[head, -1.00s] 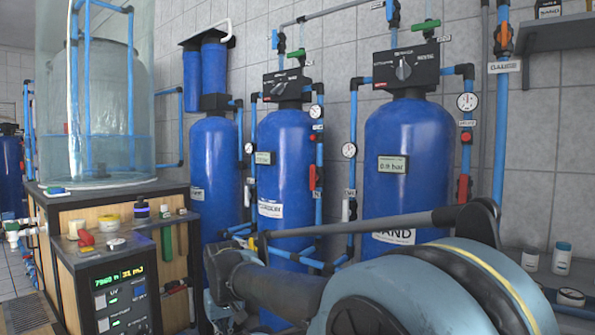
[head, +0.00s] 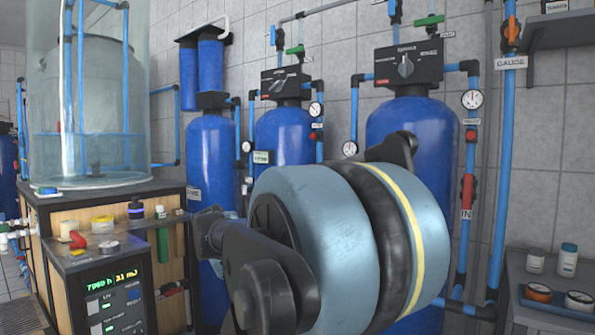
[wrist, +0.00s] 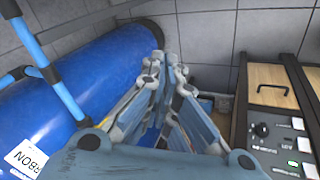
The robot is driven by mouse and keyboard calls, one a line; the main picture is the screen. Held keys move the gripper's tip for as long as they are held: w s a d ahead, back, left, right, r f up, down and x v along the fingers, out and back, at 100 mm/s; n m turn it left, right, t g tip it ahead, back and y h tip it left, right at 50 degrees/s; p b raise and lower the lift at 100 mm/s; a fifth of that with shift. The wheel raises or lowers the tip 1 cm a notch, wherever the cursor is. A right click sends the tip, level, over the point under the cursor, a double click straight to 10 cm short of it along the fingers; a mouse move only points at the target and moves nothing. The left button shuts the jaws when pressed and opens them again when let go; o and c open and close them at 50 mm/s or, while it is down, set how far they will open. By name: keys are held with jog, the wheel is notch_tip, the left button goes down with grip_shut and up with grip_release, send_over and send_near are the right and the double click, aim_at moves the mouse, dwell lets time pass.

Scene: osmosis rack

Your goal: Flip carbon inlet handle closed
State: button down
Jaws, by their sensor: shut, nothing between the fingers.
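The carbon tank (head: 285,135) is the middle blue cylinder in the head view, and my arm covers its lower part. The carbon inlet handle cannot be made out; the pipe beside this tank is mostly hidden behind my arm. In the wrist view, a blue tank (wrist: 95,75) with a label ending in "RBON" lies along the left, with a blue pipe (wrist: 52,70) in front of it. My gripper (wrist: 172,62) is shut and empty, to the right of the tank and apart from the pipe.
The sand-side tank (head: 430,140) stands right of the carbon tank, with a red handle (head: 467,190) marked "IN" on its pipe. A wooden cabinet with a control panel (head: 112,300) stands at left. A shelf with jars (head: 540,295) is at right.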

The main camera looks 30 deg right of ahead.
jog(key=w+d+r+h, duration=0.4)
jog(key=w+d+r, duration=0.3)
jog(key=r, duration=0.3)
jog(key=w+d+r+n+h, duration=0.1)
jog(key=w+d+r+h, duration=0.3)
jog(key=w+d+r, duration=0.4)
jog(key=w+d+r+h, duration=0.5)
jog(key=w+d+r, duration=0.3)
jog(key=r, duration=0.5)
jog(key=d, duration=0.2)
jog(key=shift+w+d+r+n, duration=0.25)
jog(key=shift+d+r+n, duration=0.05)
jog(key=shift+d+r, duration=0.1)
jog(key=w+d, duration=0.1)
jog(key=d, duration=0.9)
jog(key=shift+w, duration=0.15)
